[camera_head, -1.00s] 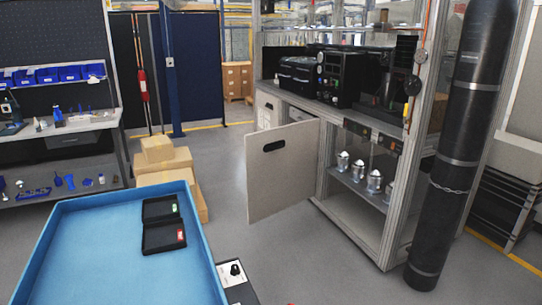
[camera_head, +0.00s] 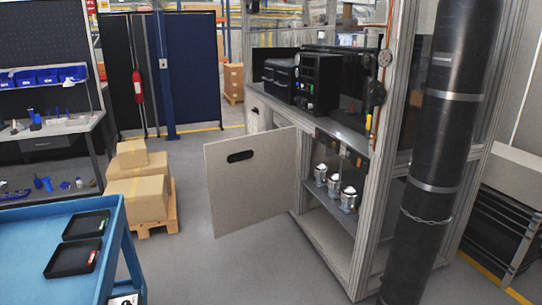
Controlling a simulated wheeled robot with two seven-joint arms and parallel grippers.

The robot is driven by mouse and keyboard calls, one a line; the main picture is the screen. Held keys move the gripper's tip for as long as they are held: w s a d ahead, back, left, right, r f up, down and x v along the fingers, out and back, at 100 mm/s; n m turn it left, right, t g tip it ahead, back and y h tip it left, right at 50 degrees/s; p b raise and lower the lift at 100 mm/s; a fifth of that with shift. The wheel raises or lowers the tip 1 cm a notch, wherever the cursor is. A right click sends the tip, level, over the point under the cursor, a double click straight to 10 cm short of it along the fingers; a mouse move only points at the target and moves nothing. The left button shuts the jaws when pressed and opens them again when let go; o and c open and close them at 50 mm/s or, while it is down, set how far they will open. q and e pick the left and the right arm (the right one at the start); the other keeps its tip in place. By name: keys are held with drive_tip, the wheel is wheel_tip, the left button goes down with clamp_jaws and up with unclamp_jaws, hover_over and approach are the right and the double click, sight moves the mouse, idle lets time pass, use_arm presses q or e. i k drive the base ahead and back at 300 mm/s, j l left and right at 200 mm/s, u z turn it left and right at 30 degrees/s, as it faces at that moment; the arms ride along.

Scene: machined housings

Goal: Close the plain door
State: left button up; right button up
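The plain door (camera_head: 252,182) is a light grey panel with a dark oval handle slot, standing swung open at the left front of the aluminium-framed cabinet (camera_head: 357,225). Its right edge is on the cabinet side and its free edge points left into the aisle. Inside the open lower compartment, several silver domed parts (camera_head: 334,184) stand on a shelf. Neither of my grippers is in view.
A blue cart (camera_head: 112,235) with two black trays (camera_head: 73,257) is at lower left. Cardboard boxes on a pallet (camera_head: 147,197) stand left of the door. Grey floor (camera_head: 235,265) is clear before the door.

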sight(250, 178)
drive_tip(key=i+l, duration=0.5)
drive_tip(key=i, duration=0.15)
drive_tip(key=i+l+u, duration=0.1)
drive_tip(key=i+l, duration=0.4)
drive_tip(key=i, duration=0.2)
drive_tip(key=i+j, duration=0.25)
drive_tip(key=i, duration=0.2)
drive_tip(key=i+j, duration=0.2)
drive_tip(key=i, duration=0.25)
drive_tip(key=i+j, duration=0.1)
drive_tip(key=j, duration=0.15)
drive_tip(key=i+j, duration=0.1)
drive_tip(key=j+u, duration=0.05)
drive_tip(key=j, duration=0.05)
